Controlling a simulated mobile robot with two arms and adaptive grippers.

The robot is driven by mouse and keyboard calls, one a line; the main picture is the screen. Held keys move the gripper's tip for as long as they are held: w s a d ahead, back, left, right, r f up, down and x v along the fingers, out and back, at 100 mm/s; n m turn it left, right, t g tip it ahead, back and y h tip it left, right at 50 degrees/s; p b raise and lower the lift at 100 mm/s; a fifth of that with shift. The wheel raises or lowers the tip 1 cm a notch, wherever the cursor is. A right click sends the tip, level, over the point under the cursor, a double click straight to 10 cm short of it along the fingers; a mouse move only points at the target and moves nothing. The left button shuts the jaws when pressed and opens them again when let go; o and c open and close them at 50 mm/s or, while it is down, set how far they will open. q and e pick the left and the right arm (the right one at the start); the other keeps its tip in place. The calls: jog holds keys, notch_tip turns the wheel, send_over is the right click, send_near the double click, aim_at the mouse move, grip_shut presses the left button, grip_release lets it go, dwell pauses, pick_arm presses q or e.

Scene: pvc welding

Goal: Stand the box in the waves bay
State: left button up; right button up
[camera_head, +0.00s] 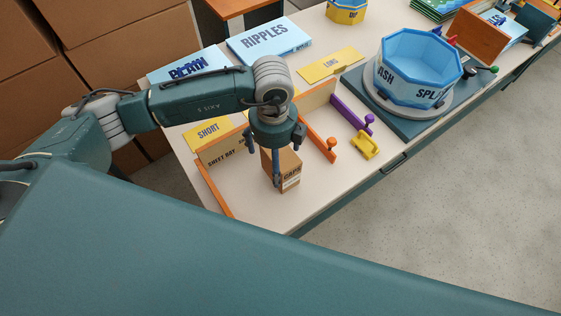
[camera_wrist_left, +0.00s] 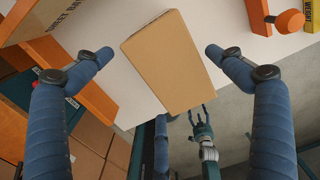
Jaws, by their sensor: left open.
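A brown cardboard box (camera_head: 289,172) with a label reading "CAPS" stands near the table's front edge. My left gripper (camera_head: 264,166) is over it from above, its fingers open and partly hiding it. In the left wrist view the box (camera_wrist_left: 168,62) lies between the two open blue fingers (camera_wrist_left: 160,65), with gaps visible on both sides. No bay label reading "waves" is legible. My right gripper appears small and low in the left wrist view (camera_wrist_left: 200,120); its jaw state is unclear.
Yellow cards read "SHORT" (camera_head: 208,131) and "LONG" (camera_head: 328,65). A blue tub (camera_head: 417,66) stands right. Large cartons (camera_head: 120,52) are stacked at left.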

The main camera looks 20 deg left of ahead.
pick_arm(q)
jog(key=f, duration=0.1)
jog(key=f+p, duration=0.1)
jog(key=f, duration=0.2)
jog(key=shift+w+f+p, duration=0.2)
jog(key=shift+w+p, duration=0.15)
jog(key=shift+p, duration=0.05)
jog(key=shift+f, duration=0.35)
jog(key=c, duration=1.6)
jog(key=shift+r+b, duration=1.85)
jog(key=shift+r, duration=8.25)
jog(key=shift+c, duration=0.2)
